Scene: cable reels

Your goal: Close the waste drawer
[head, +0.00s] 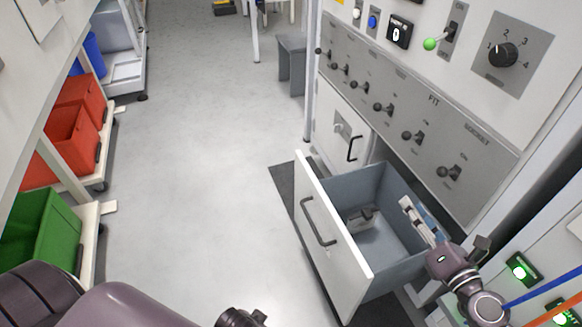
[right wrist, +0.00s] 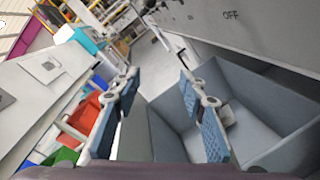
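The waste drawer (head: 333,240) stands pulled out of the white cabinet in the head view. It has a white front with a dark bar handle (head: 318,222) and a grey-blue open box behind it. In the right wrist view the drawer box (right wrist: 255,125) fills the right side. My right gripper (head: 425,220) is open and empty, above the drawer's right side wall. Its two blue-padded fingers (right wrist: 163,115) are well apart in the right wrist view. I cannot tell whether they touch the wall. At the bottom edge, only a dark end part of my left arm (head: 240,318) shows; its fingers are hidden.
A small grey object (head: 360,218) lies inside the drawer. A closed cabinet door (head: 342,135) is beside it, under a panel of knobs (head: 412,135). Red bins (head: 75,135) and a green bin (head: 40,230) stand on the left. The floor (head: 200,170) between is clear.

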